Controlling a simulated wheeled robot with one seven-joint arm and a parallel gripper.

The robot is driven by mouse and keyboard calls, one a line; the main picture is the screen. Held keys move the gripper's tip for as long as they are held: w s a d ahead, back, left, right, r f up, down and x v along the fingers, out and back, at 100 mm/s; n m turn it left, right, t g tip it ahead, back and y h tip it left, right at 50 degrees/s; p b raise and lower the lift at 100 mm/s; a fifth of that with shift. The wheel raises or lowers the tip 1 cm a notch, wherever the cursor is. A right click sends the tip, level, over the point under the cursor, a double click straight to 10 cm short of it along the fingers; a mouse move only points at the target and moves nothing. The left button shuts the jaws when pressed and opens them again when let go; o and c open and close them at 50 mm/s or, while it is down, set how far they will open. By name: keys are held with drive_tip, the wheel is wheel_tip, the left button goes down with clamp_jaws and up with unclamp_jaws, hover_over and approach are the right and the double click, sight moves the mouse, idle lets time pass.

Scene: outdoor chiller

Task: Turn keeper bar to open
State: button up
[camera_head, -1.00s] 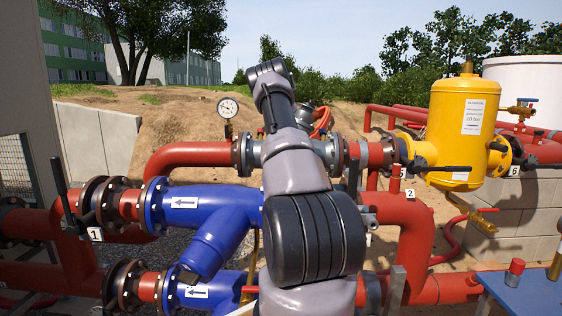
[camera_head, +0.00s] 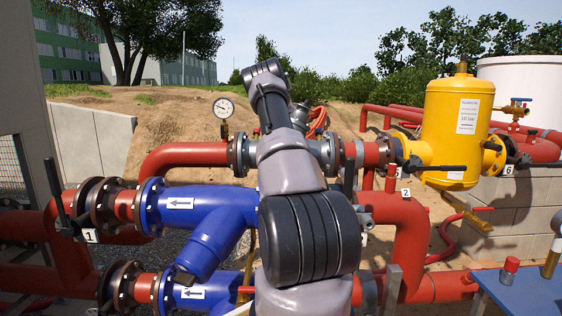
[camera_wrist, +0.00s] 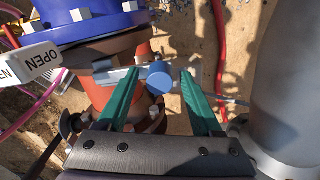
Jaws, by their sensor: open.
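In the wrist view my gripper (camera_wrist: 159,73) is open, with two green fingers pointing up the picture. A round blue cap (camera_wrist: 158,82) shows between the fingertips, with a gap to the right finger. A light grey metal bar (camera_wrist: 115,75) runs left from the cap, partly behind the left finger. I cannot tell whether either finger touches it. In the head view my arm (camera_head: 305,210) fills the middle and hides my gripper and the bar.
A red flanged pipe (camera_wrist: 97,93) lies below the bar, with a blue body (camera_wrist: 90,20) above it. A large grey cylinder (camera_wrist: 292,75) stands close on the right. In the head view, blue pipes (camera_head: 205,210) and a yellow tank (camera_head: 450,120) flank my arm.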

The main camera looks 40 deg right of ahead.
drive_tip(key=shift+r, duration=0.1)
wheel_tip(320, 180, up, 11)
drive_tip(key=shift+f, duration=0.2)
idle(0.5)
